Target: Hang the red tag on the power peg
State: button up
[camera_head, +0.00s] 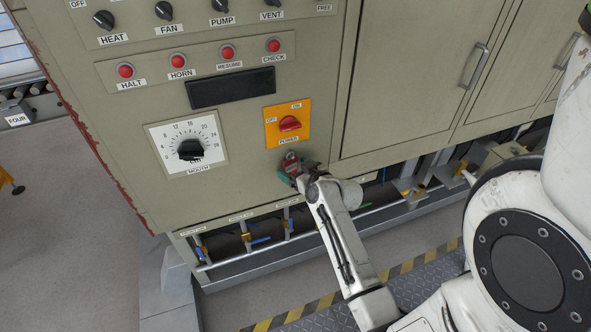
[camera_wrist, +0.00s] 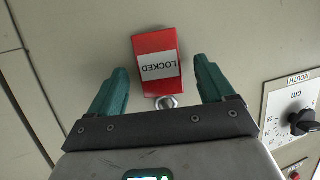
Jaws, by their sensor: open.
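The red tag (camera_wrist: 155,48) lies against the panel face, with a white LOCKED label that reads upside down in the wrist view. A round metal peg end (camera_wrist: 166,102) shows at the tag's labelled end; I cannot tell exactly how the tag sits on it. In the head view the tag (camera_head: 291,161) is just below the yellow POWER switch plate (camera_head: 272,127). My gripper (camera_wrist: 161,68) is open, its green fingers on either side of the tag with a visible gap at each. In the head view my gripper (camera_head: 293,173) partly covers the tag.
The MOUTH dial (camera_head: 190,150) is left of the gripper, and red buttons (camera_head: 228,52) and black knobs sit higher on the panel. Pipes with blue-handled valves (camera_head: 262,240) run below the cabinet. Bare panel surrounds the tag.

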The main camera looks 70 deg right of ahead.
jog(key=v, duration=1)
jog(key=shift+s+a, duration=0.15)
jog(key=shift+s, duration=0.15)
jog(key=shift+a, duration=0.1)
jog(key=w+a+f+n+g+y, duration=0.2)
jog(key=a+f+y, duration=0.15)
jog(key=a, duration=0.45)
jog(key=w+a+f+n+g+y, duration=0.15)
jog(key=a+y, duration=0.25)
jog(key=a, duration=0.5)
jog(key=s+a+f+n+g, duration=0.1)
jog(key=s+a+n+g, duration=0.2)
jog(key=s+a+g, duration=0.4)
jog(key=shift+s+a+f+p, duration=0.2)
jog(key=shift+s+a+p, duration=0.2)
jog(key=shift+a, duration=1.6)
